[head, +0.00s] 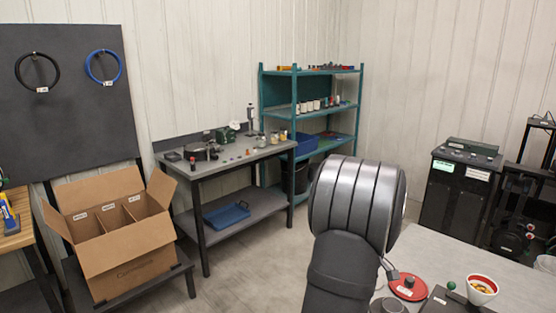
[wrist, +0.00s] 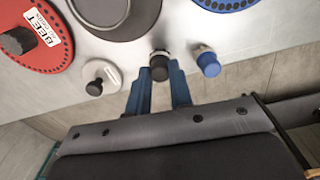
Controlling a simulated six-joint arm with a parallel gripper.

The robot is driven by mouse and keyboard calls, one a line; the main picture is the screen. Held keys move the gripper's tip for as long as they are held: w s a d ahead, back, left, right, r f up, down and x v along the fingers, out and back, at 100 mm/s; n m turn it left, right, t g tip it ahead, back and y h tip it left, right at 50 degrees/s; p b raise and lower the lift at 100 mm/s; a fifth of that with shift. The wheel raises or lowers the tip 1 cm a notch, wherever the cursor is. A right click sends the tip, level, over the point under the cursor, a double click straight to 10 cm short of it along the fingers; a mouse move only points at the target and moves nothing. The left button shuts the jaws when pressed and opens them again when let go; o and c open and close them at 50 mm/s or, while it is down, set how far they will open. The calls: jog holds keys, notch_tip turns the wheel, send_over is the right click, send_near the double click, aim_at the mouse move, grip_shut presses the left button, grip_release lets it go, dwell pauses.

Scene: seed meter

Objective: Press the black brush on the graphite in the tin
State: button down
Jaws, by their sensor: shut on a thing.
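In the wrist view, the two blue fingers of my gripper (wrist: 160,78) are shut on the black brush (wrist: 160,65), a short black-ended piece with a paler collar. Its far end is not clear, and I cannot tell whether it touches the table. A round dark grey vessel (wrist: 115,22) with a paler rim is cut by the top edge; I cannot tell whether it is the tin, and no graphite can be made out. In the head view my arm hides the gripper and the brush.
A blue-ended piece (wrist: 208,63) stands close right of the brush. A pale disc with a dark knob (wrist: 95,86) is to its left. A red BEET plate (wrist: 30,52) and a blue plate (wrist: 222,4) lie beyond.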

jog(key=shift+r, duration=1.05)
jog(key=c, duration=1.8)
grip_release()
grip_shut()
jog(key=s+d+r, duration=0.4)
jog(key=d+r, duration=0.2)
jog(key=d, duration=0.2)
jog(key=shift+w+d+f, duration=0.15)
jog(key=shift+f, duration=2.6)
